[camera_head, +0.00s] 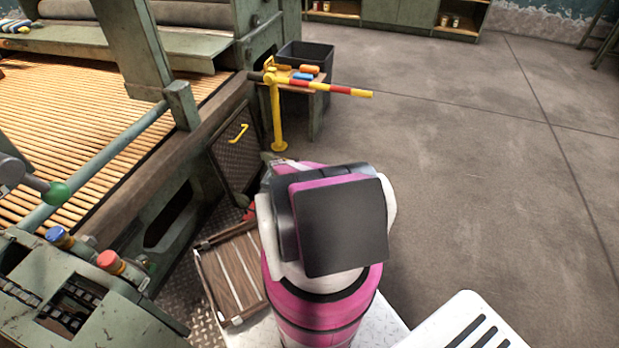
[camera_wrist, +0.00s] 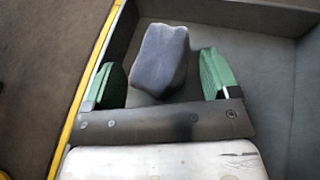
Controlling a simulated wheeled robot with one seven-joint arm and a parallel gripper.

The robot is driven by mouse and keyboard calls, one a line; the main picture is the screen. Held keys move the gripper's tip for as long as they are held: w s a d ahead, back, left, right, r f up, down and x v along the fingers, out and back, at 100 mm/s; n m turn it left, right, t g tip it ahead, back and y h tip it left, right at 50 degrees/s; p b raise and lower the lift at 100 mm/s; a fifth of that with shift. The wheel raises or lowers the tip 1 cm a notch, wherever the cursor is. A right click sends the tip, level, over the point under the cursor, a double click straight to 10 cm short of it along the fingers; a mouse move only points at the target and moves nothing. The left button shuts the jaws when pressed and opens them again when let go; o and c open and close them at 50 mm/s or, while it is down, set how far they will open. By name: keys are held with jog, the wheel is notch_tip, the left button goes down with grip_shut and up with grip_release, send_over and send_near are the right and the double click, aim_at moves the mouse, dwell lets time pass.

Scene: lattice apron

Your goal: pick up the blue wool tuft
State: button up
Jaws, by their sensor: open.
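The blue wool tuft (camera_wrist: 160,62) shows in the wrist view as a greyish-blue, blocky lump. It lies on a dark grey surface inside low walls. My gripper (camera_wrist: 160,76) is open, with one green-padded finger on each side of the tuft. There is a visible gap on the right side and a smaller one on the left. I cannot tell whether the fingers are low enough to be level with it. In the head view my arm hides my gripper and this tuft.
A yellow edge (camera_wrist: 84,92) runs along the left in the wrist view. In the head view, a yellow post (camera_head: 277,115) carries a red-and-yellow bar beside a small table with orange and blue items. A dark bin (camera_head: 318,52) stands behind. A slatted wooden crate (camera_head: 226,272) lies left of my arm. Floor at right is clear.

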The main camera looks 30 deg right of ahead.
jog(key=x, duration=0.3)
jog(key=shift+s+d, duration=0.1)
jog(key=shift+d, duration=0.05)
jog(key=c, duration=0.7)
jog(key=shift+c, duration=0.2)
